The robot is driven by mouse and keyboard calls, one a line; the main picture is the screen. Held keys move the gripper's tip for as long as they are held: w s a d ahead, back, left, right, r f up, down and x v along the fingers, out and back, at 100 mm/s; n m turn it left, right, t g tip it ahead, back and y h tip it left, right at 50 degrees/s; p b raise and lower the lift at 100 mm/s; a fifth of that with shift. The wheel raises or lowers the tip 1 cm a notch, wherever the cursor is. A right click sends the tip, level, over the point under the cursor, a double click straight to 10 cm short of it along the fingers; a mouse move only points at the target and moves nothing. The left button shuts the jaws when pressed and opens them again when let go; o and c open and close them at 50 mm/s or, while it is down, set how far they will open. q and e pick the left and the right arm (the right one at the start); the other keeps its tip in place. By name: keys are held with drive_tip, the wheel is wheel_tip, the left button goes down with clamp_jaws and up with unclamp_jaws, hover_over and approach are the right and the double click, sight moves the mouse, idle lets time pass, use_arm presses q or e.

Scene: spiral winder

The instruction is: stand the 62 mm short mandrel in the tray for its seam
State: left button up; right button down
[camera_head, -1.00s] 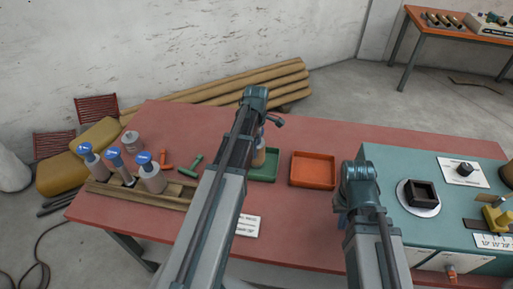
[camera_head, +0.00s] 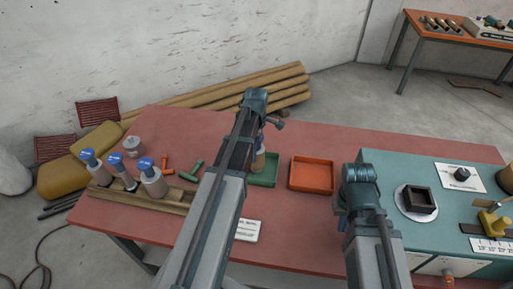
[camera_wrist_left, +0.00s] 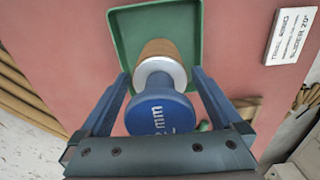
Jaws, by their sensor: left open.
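The short mandrel, with a blue cap (camera_wrist_left: 160,112) partly reading "2 mm", a pale collar and a brown body (camera_wrist_left: 158,48), stands inside the green tray (camera_wrist_left: 116,32). In the head view the mandrel's brown body (camera_head: 258,162) shows beside my left arm, in the green tray (camera_head: 268,182). My left gripper (camera_wrist_left: 160,76) is open, with one finger on each side of the mandrel and visible gaps. In the head view my left arm hides most of that gripper. My right gripper (camera_head: 343,221) points down at the winder's left edge; its jaws are mostly hidden.
An orange tray (camera_head: 312,188) lies empty right of the green one. The teal winder (camera_head: 400,170) stands at the right. Several blue-capped mandrels (camera_head: 152,182) stand in a wooden rack at the left. A white label card (camera_head: 248,230) lies in front of the green tray.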

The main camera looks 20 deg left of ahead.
use_arm(q)
wheel_tip(320, 180, up, 10)
drive_tip(key=p, duration=0.9)
drive_tip(key=shift+r, duration=0.2)
drive_tip(key=s+d+m, duration=0.8)
drive_tip(key=d+m, duration=0.3)
drive_tip(key=m, duration=0.1)
drive_tip(key=s+d+m+y, duration=0.1)
drive_tip(key=s+d+m, duration=0.8)
drive_tip(key=d+m, duration=0.3)
drive_tip(key=shift+s+d, duration=0.25)
drive_tip(key=shift+d, duration=0.05)
wheel_tip(320, 180, down, 4)
drive_tip(key=b, duration=0.3)
drive_tip(key=shift+b, duration=0.3)
